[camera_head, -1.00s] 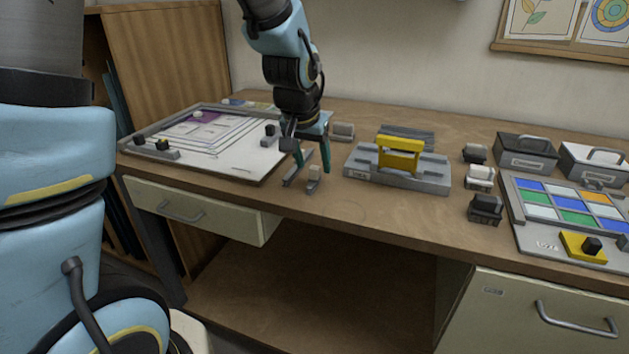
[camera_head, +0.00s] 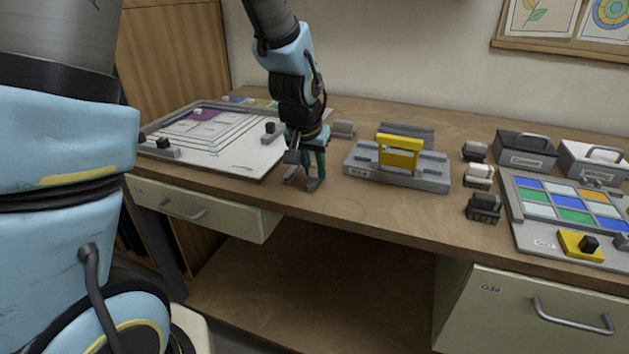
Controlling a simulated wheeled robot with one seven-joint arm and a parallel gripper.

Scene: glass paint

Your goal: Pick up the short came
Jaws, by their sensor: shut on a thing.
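The short came (camera_head: 313,185) is a small grey strip on the bench near the front edge, right of the white board. My gripper (camera_head: 313,174) is down over it, with its two teal fingers shut on it. The pale grip block on top of the came is hidden between the fingers. The came's low end shows just under the fingertips, and I cannot tell whether it is clear of the bench.
The white board (camera_head: 230,163) with a paper pattern is at left. A grey fixture with a yellow bridge (camera_head: 400,152) stands to the right. The front-middle bench is clear.

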